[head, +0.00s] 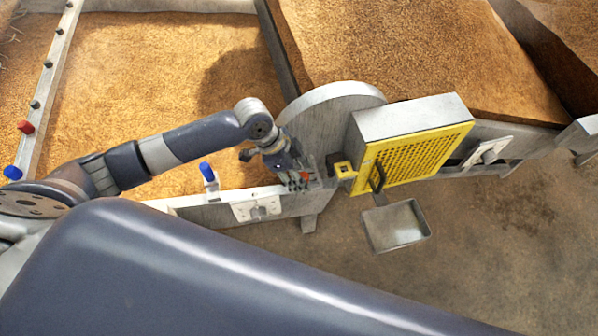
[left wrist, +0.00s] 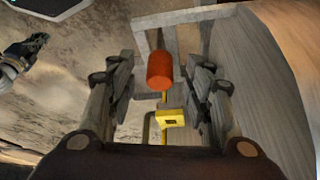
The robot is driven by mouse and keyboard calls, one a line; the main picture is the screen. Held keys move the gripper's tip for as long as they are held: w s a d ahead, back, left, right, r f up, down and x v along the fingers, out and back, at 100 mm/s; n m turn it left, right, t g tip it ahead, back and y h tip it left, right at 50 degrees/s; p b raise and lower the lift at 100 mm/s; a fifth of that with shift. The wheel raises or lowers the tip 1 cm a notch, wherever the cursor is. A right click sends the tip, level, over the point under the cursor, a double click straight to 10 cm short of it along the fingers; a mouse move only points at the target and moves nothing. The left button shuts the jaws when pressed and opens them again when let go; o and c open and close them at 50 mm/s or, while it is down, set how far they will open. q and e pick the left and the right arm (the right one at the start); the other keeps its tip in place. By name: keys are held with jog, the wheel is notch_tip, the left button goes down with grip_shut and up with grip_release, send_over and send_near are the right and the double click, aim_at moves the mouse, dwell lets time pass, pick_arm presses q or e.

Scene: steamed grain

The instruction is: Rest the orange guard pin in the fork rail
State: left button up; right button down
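The orange guard pin (left wrist: 160,70) shows in the left wrist view as an orange cylinder between my left gripper's fingers. Gaps show on both sides of it. My left gripper (left wrist: 160,95) is open around it. In the head view my left gripper (head: 304,182) is at the left of the yellow perforated guard, with a small orange spot of the pin (head: 305,175) showing. I cannot tell for sure which part is the fork rail. A dark gripper-like part (left wrist: 27,50), likely my right gripper, shows small at the left wrist view's left; its finger state is unclear.
A yellow perforated guard (head: 412,160) with a yellow latch block (head: 343,170) stands right of my left gripper. A grey tray (head: 397,226) is below it. A pale rail (head: 52,75) with dark knobs, a red knob (head: 26,127) and a blue knob (head: 12,172) runs at the left.

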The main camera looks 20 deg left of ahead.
pick_arm(q)
jog(key=shift+r, duration=0.15)
jog(key=v, duration=1.1)
jog(key=shift+r, duration=0.35)
jog(key=shift+a, duration=0.1)
